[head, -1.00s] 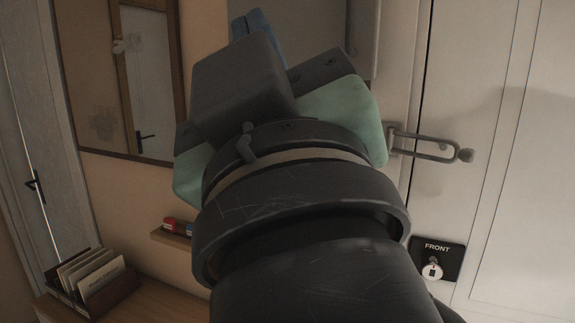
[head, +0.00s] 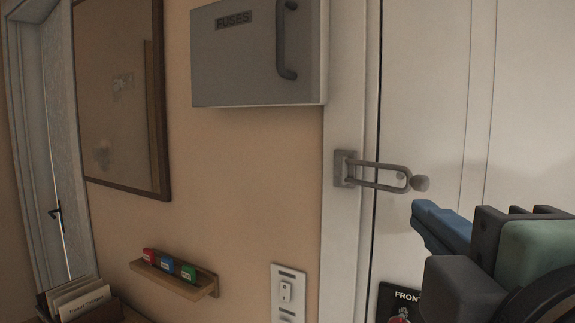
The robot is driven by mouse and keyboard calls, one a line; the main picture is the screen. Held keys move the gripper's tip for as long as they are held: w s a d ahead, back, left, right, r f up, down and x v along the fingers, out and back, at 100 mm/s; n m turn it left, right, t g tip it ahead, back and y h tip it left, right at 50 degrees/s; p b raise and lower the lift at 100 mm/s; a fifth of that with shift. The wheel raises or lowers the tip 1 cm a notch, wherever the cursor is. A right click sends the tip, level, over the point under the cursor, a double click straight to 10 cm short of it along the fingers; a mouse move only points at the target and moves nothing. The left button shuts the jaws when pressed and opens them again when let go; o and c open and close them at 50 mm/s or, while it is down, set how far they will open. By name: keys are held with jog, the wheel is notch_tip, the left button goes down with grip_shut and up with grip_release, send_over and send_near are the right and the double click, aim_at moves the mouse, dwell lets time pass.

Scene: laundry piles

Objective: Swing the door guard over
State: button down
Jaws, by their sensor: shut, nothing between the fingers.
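The door guard (head: 378,184) is a grey metal loop hinged on a plate (head: 344,168) on the door frame. It reaches right across the door's edge onto the white door (head: 430,90). Its free end lies at a round knob (head: 420,183) on the door, and the loop appears to lie around the knob's stem. My gripper (head: 425,218) has blue fingers and comes in from the lower right. Its fingers are shut and empty, their tips just below and right of the knob in the picture. Whether they touch the door cannot be told.
A grey fuse box (head: 245,60) with a handle hangs left of the frame. Below are a small shelf (head: 175,280) with coloured blocks, a light switch (head: 287,291) and a black FRONT plate (head: 398,300). A mirror (head: 120,100) hangs at left.

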aim_at(408, 183)
jog(key=w+p, duration=0.1)
jog(key=p, duration=0.2)
jog(key=w+p, duration=0.2)
jog(key=p, duration=0.1)
jog(key=w+p, duration=0.1)
jog(key=p, duration=0.3)
jog(key=shift+w+d+r, duration=0.25)
jog(key=shift+w+d, duration=0.05)
jog(key=shift+w, duration=0.1)
jog(key=w+d+p, duration=0.1)
jog(key=w, duration=0.1)
jog(key=w+d+p, duration=0.1)
jog(key=w, duration=0.1)
jog(key=shift+w+d+f, duration=0.1)
jog(key=shift+d+f, duration=0.05)
jog(key=shift+d, duration=0.05)
jog(key=shift+w+d+f, duration=0.1)
jog(key=shift+w+d, duration=0.25)
jog(key=shift+d, duration=0.2)
jog(key=shift+d, duration=0.1)
